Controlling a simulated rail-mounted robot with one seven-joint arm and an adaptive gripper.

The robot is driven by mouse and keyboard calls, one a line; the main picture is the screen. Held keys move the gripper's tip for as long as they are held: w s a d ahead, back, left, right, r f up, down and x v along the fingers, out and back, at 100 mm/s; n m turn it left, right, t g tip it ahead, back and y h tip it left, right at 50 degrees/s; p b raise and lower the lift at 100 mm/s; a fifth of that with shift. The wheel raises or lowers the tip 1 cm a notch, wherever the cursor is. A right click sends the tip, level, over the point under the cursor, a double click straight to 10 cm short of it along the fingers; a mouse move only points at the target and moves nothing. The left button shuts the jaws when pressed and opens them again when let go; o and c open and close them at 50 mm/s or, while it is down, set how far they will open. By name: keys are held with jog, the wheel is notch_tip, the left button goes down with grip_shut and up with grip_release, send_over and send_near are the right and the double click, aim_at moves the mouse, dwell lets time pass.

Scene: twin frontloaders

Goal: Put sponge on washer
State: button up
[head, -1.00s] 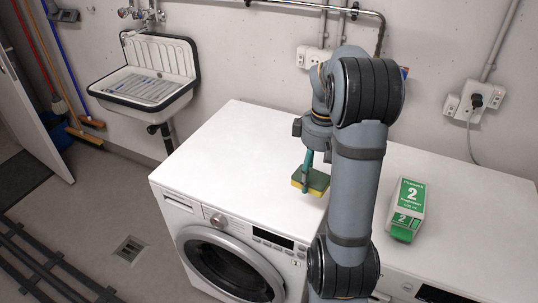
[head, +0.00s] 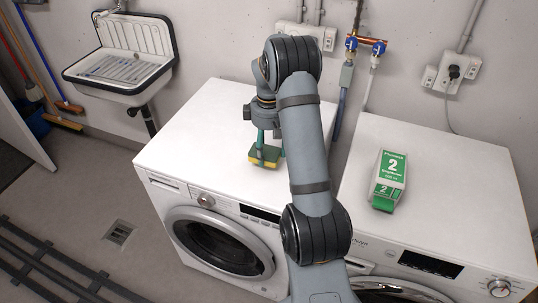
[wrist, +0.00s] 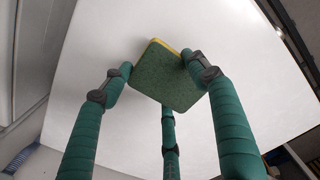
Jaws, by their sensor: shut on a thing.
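The sponge (head: 264,160) is green with a yellow side. It is over the front part of the left washer's (head: 205,125) white top in the head view. My gripper (head: 267,146) points down and is shut on the sponge. In the wrist view the green fingers close around the sponge (wrist: 165,80), and its green face is toward the camera. I cannot tell whether the sponge touches the washer top or hangs just above it. My arm hides the right part of that top.
A second front-loader (head: 440,190) stands to the right, with a green and white box (head: 389,180) on its top. A sink (head: 125,65) hangs on the wall at the left. Pipes with blue valves (head: 351,45) are behind. The left washer's top is clear around the sponge.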

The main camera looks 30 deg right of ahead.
aim_at(269, 150)
jog(key=shift+f, duration=1.45)
jog(key=shift+f, duration=0.2)
jog(key=o, duration=1.4)
jog(key=shift+o, duration=0.4)
jog(key=shift+r, duration=0.15)
notch_tip(269, 150, up, 12)
jog(key=shift+r+p, duration=0.1)
jog(key=shift+p, duration=0.35)
